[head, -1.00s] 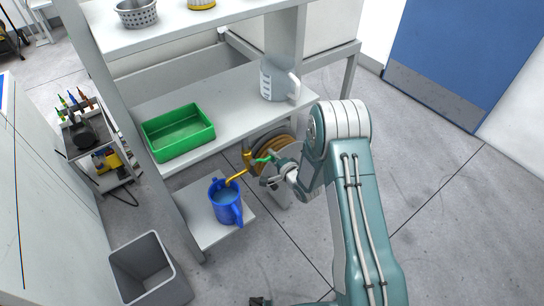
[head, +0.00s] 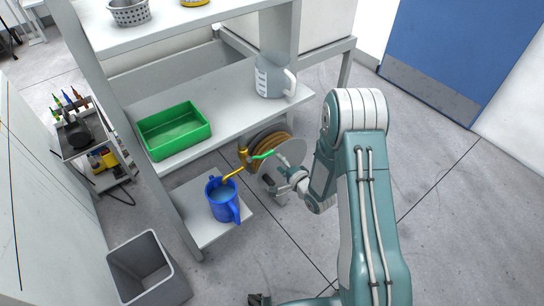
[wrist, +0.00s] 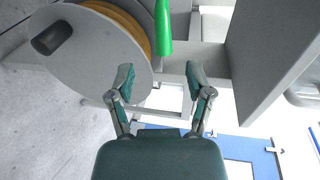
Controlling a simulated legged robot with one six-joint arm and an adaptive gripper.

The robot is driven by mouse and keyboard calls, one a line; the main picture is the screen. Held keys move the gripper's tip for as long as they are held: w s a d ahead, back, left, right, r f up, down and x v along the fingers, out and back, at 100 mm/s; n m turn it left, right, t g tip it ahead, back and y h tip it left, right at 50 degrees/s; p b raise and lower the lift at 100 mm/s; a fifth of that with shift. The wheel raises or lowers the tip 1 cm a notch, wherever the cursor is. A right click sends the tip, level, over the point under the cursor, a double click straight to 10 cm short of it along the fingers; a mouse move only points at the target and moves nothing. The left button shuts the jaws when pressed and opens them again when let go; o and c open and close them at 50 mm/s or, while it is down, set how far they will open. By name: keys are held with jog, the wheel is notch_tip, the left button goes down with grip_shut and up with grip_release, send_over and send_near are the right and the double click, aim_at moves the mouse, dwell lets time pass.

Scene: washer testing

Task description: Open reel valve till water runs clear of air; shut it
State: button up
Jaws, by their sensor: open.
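The hose reel, with a grey disc (head: 287,158) and orange hose (head: 262,143), stands right of the low shelf. Its brass valve (head: 243,156) has a green lever (head: 263,154) pointing right. A yellow spout (head: 231,174) runs from the valve to the mouth of a blue jug (head: 223,207), which holds bluish water. I cannot make out a stream or bubbles. My gripper (head: 279,178) is open and empty, just below and right of the lever. In the wrist view, the green lever (wrist: 163,28) is beyond the open fingertips (wrist: 160,78), not between them.
The reel's disc (wrist: 85,60) and dark crank knob (wrist: 51,37) lie close left of my fingers in the wrist view. A green tray (head: 174,130) and white measuring jug (head: 272,80) stand on the shelf above. A grey bin (head: 145,270) stands front left; the floor at right is clear.

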jog(key=v, duration=0.5)
jog(key=shift+d, duration=0.1)
dwell(0.3)
jog(key=s+d+r+n+g+h, duration=0.1)
jog(key=d+r+n+h, duration=0.25)
jog(key=r, duration=0.65)
jog(key=s+d+r+n+g+h, duration=0.2)
jog(key=d+r+n+h, duration=0.15)
jog(key=r, duration=0.75)
jog(key=s+r+n+g, duration=0.2)
jog(key=s+r, duration=0.2)
jog(key=s, duration=0.8)
jog(key=s+r+n+g+h, duration=0.1)
jog(key=s+r, duration=0.4)
jog(key=s, duration=0.7)
jog(key=shift+a+r+n+g, duration=0.25)
jog(key=shift+n+g, duration=0.65)
jog(key=shift+n, duration=0.1)
